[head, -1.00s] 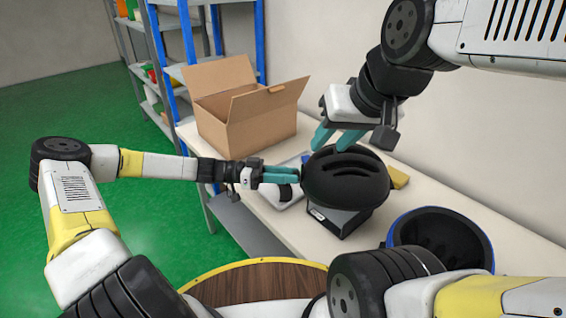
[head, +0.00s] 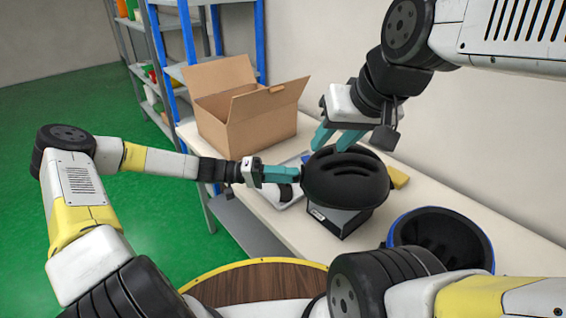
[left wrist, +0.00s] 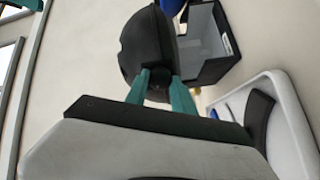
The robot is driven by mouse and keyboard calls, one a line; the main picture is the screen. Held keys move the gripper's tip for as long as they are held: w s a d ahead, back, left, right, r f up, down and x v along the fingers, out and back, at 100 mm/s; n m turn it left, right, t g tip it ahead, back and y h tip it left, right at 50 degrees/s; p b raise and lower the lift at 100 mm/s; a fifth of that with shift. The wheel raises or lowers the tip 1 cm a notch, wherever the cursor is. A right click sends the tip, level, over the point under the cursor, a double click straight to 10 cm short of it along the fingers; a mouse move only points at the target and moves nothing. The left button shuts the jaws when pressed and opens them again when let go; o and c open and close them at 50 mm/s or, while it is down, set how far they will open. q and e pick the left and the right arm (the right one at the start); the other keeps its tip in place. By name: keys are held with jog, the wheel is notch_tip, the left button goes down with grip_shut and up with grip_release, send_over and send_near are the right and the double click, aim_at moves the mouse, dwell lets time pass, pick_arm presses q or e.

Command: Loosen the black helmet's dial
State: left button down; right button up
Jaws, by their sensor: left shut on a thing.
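The black helmet (head: 346,180) sits on a dark box-like stand (head: 338,220) on the bench. In the left wrist view the helmet (left wrist: 143,45) shows from its edge, with the small round black dial (left wrist: 157,82) on the side facing me. My left gripper (head: 298,174) reaches in from the left, shut on the dial; its teal fingers (left wrist: 160,92) lie on both sides of it. My right gripper (head: 335,139) is above the helmet's far side, its fingers apart. Whether its tips touch the helmet cannot be told.
An open cardboard box (head: 235,117) stands at the bench's back left. A blue-rimmed helmet lying open side up (head: 438,237) is at the right. A pale tray (left wrist: 292,125) lies near the stand. A yellow object (head: 398,178) lies behind the black helmet. A round wooden top (head: 258,283) is in front.

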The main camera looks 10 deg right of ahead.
pick_arm(q)
jog(key=shift+n, duration=3.9)
jog(key=c, duration=1.1)
grip_release()
jog(key=shift+o, duration=0.2)
jog(key=shift+f, duration=0.1)
jog(key=v, duration=0.7)
jog(key=shift+a, duration=0.45)
